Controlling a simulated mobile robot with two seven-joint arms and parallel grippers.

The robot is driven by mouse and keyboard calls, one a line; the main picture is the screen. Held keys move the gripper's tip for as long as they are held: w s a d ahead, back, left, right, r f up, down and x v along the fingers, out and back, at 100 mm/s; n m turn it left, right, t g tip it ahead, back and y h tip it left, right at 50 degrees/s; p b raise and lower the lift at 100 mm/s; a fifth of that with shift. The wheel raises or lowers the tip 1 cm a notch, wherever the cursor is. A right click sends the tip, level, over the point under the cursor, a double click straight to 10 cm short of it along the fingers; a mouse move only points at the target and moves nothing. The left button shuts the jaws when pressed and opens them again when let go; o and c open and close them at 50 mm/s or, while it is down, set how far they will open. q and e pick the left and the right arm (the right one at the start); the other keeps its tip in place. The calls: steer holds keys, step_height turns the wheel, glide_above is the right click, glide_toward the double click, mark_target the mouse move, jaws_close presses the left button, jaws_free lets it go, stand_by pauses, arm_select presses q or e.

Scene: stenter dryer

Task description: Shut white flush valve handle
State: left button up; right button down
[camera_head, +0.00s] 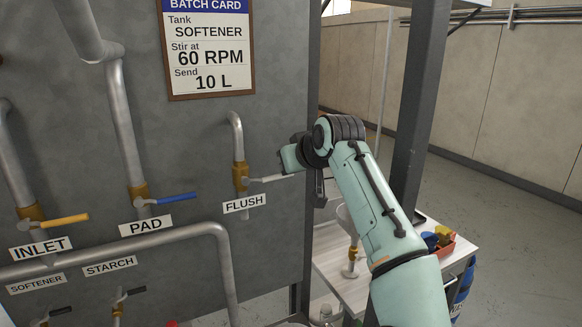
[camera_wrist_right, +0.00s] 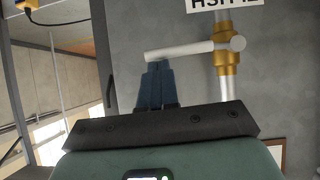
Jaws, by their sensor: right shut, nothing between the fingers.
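The white flush valve handle (camera_head: 272,178) sticks out to the right from a brass valve (camera_head: 240,176) on the vertical flush pipe. It lies roughly level, across the pipe. The FLUSH label (camera_head: 244,204) is just below. In the right wrist view, which is upside down, the white handle (camera_wrist_right: 180,51) and brass valve (camera_wrist_right: 228,70) show close up. My right gripper (camera_wrist_right: 156,66) is shut and empty, its blue-grey fingertips at the handle's free end. I cannot tell whether they touch it. In the head view the right wrist hides most of the fingers. My left gripper is not in view.
A blue PAD handle (camera_head: 177,198) and yellow INLET handle (camera_head: 66,221) are to the left. Two dark handles sit lower left under a thick pipe (camera_head: 120,247). A dark post (camera_head: 418,100) and a white table (camera_head: 345,272) with a red bin stand right of the panel.

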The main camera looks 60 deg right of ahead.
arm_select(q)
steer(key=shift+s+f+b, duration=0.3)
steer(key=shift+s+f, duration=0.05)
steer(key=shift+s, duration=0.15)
arm_select(e)
steer(key=shift+s+d+f, duration=0.1)
steer(key=shift+s+f, duration=0.15)
steer(key=shift+f, duration=0.5)
steer(key=shift+r, duration=0.1)
